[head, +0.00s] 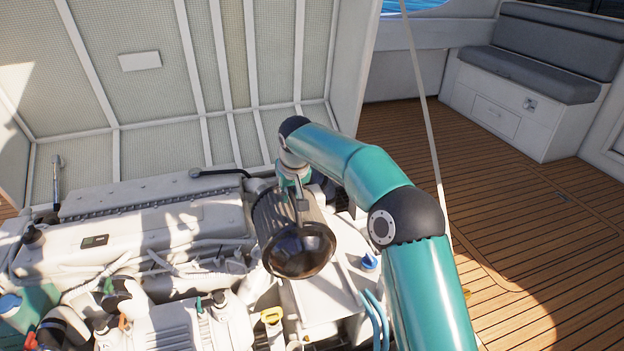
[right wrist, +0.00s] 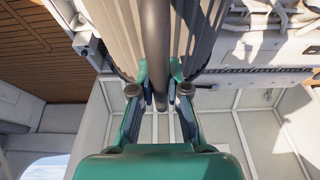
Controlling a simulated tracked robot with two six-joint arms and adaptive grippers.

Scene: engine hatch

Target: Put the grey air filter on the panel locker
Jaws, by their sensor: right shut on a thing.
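The grey air filter (head: 267,216) is a ribbed dark grey cylinder with a wide round open end facing me. It is over the right end of the white engine; I cannot tell if it still touches the engine. My right gripper (head: 298,190) is at its top, shut on its bar-like handle. In the right wrist view, the fingers (right wrist: 160,90) close on the dark handle (right wrist: 156,45), with the ribbed filter body (right wrist: 205,35) behind. A white locker (head: 493,112) with a grey cushion stands at the back right, possibly the panel locker. My left gripper is out of view.
The engine (head: 130,235) fills the lower left with hoses and caps. The raised hatch lid (head: 150,85) stands behind it. A pale strut (head: 425,110) rises right of my right arm. The wooden deck (head: 540,215) on the right is clear.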

